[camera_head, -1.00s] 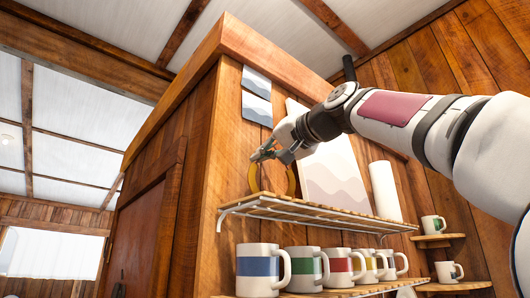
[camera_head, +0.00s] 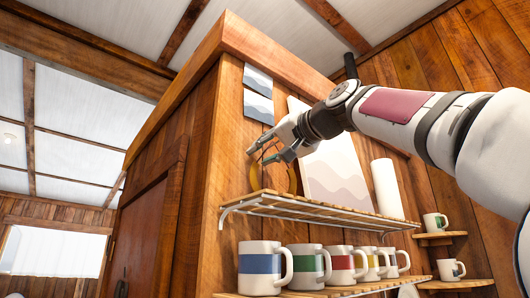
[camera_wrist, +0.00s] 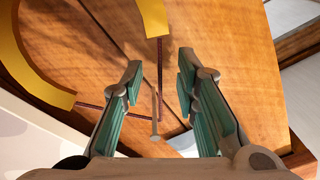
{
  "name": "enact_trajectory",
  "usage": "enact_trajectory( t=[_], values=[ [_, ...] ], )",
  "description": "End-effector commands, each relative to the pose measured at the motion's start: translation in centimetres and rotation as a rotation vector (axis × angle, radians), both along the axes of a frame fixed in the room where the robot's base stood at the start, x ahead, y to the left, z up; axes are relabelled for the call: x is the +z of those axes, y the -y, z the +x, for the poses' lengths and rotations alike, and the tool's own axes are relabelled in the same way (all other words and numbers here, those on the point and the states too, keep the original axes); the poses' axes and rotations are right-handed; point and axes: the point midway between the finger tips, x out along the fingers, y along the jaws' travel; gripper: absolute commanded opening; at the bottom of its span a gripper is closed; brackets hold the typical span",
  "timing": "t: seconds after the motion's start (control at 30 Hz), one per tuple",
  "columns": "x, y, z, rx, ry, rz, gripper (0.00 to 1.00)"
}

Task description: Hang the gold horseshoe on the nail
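The gold horseshoe (camera_head: 254,178) is against the wooden wall above the slatted shelf, just below my gripper (camera_head: 259,156). In the wrist view the horseshoe (camera_wrist: 28,62) is at the upper left, outside my fingers. Dark red cord (camera_wrist: 160,82) runs from both its ends toward the nail (camera_wrist: 155,112). The nail is a pale rod with a round head, between my open fingers (camera_wrist: 160,66). My fingers hold nothing.
The slatted shelf (camera_head: 300,209) is close below the horseshoe. Several striped mugs (camera_head: 261,266) stand on a lower shelf. A picture panel (camera_head: 335,175) and a white roll (camera_head: 387,189) are to the right. Two small pictures (camera_head: 257,106) are on the wall above.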

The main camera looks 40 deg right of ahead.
Motion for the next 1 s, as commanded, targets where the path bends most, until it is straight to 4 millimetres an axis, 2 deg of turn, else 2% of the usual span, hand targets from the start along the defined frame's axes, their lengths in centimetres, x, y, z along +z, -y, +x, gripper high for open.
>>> enact_trajectory(
  t=[0.13,0.23,0.5,0.7,0.83,1.0],
  values=[
    [0.0,0.0,-0.4,0.0,0.0,0.001,0.28],
    [0.0,0.0,-1.7,-0.002,0.003,0.002,0.28],
    [0.0,-0.4,-7.1,-0.002,0.003,0.001,0.28],
    [0.0,-0.8,-10.3,0.0,0.002,0.0,0.28],
    [0.0,-0.9,-11.5,-0.001,0.002,0.0,0.28],
    [-0.1,-1.0,-12.0,0.0,0.0,0.0,0.28]
  ],
)
